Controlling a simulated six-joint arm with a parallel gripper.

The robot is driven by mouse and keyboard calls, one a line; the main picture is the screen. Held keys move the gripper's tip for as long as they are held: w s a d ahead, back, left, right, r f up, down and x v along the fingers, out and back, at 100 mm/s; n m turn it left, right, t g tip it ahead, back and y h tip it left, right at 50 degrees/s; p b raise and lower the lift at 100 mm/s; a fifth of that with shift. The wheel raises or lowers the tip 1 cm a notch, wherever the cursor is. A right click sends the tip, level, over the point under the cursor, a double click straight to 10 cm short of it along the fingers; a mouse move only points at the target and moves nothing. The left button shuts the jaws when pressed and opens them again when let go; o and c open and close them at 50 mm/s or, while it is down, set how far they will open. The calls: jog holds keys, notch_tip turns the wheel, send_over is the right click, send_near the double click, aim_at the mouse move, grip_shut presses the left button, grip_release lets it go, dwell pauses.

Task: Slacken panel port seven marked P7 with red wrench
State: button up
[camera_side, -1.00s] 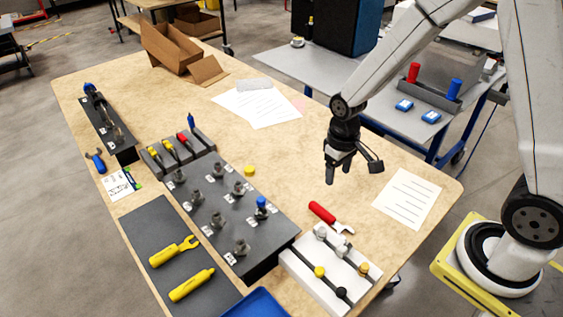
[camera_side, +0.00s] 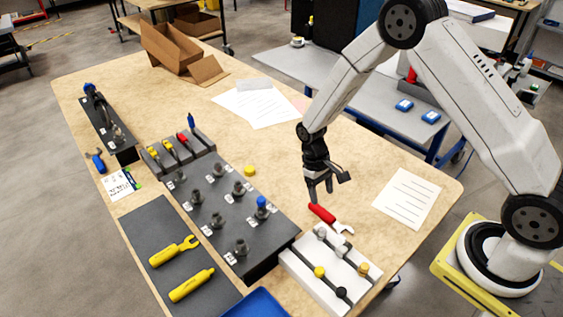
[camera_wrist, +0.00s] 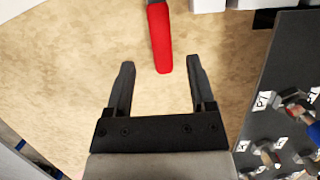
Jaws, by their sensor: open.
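The red wrench (camera_side: 321,212) lies flat on the wooden table between the dark port panel and the white block. Its red handle (camera_wrist: 159,42) shows in the wrist view, and its metal head is beyond the top edge. My gripper (camera_side: 319,198) is open and empty above the handle end. The dark port panel (camera_side: 238,213) carries several fittings. A label (camera_wrist: 263,101) beside its corner fitting (camera_wrist: 291,98) seems to read P7; side-view labels are too small to read.
A white block with knobs (camera_side: 310,277) stands in front of the wrench. A blue-capped fitting (camera_side: 262,205) rises from the panel's near right corner. Yellow tools (camera_side: 175,250) lie on a dark mat at left.

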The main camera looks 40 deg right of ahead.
aim_at(325, 212)
jog(key=shift+f, duration=0.15)
jog(key=shift+x, duration=3.1)
jog(key=shift+c, duration=0.2)
grip_shut()
jog(key=shift+v, duration=3.1)
jog(key=shift+s, duration=0.15)
